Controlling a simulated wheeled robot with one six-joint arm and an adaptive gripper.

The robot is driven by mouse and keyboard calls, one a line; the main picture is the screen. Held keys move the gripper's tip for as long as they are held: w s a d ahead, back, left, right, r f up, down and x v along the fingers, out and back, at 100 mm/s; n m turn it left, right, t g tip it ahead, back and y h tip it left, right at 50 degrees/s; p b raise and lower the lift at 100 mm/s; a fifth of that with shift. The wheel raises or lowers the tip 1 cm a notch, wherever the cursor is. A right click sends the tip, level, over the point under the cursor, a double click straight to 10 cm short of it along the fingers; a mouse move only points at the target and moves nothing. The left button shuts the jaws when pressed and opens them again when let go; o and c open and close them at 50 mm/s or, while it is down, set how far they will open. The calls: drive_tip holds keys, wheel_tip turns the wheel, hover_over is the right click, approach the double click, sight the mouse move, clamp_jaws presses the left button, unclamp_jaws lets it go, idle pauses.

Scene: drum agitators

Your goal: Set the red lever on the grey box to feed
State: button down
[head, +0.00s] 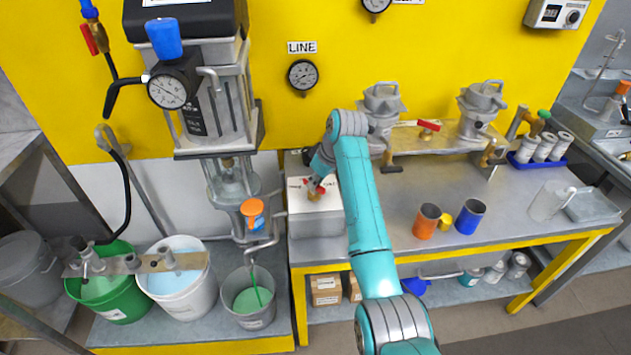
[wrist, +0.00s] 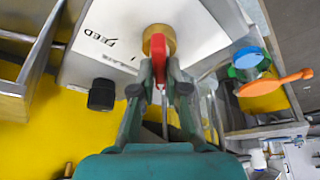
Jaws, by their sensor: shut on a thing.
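The grey box (head: 316,222) stands at the left end of the bench and has a pale top with dark lettering. In the wrist view the box top (wrist: 185,20) carries the word FEED (wrist: 100,38), left of the lever. The red lever (wrist: 158,46) sits on a brass hub (wrist: 160,36) and points from it towards my gripper, not at the word FEED. My gripper (wrist: 159,75) is shut on the red lever, one finger on each side. In the head view my gripper (head: 318,185) is over the box top; the lever is small and partly hidden there.
A black knob (wrist: 101,95) is beside the box in the wrist view. An orange-handled valve (head: 252,208) and metal pipe stand close left of the box. Orange (head: 426,222) and blue (head: 469,217) cups stand on the bench to the right. Bench space between box and cups is mostly clear.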

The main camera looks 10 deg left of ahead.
drive_tip(key=shift+m, duration=0.4)
drive_tip(key=m+t+h, duration=0.1)
drive_tip(key=m, duration=0.2)
drive_tip(key=shift+s+a+m, duration=0.1)
drive_tip(key=shift+m, duration=0.3)
drive_tip(key=m, duration=0.2)
drive_tip(key=m+t+h, duration=0.1)
drive_tip(key=m, duration=0.1)
drive_tip(key=shift+a+m+h, duration=0.1)
drive_tip(key=shift+m+h, duration=0.2)
drive_tip(key=m+h, duration=0.1)
drive_tip(key=m, duration=0.3)
drive_tip(key=shift+a+m+h, duration=0.1)
drive_tip(key=shift+m+h, duration=0.2)
drive_tip(key=shift+h, duration=0.1)
drive_tip(key=shift+m+h, duration=0.7)
drive_tip(key=shift+m, duration=1.3)
drive_tip(key=c, duration=1.2)
unclamp_jaws()
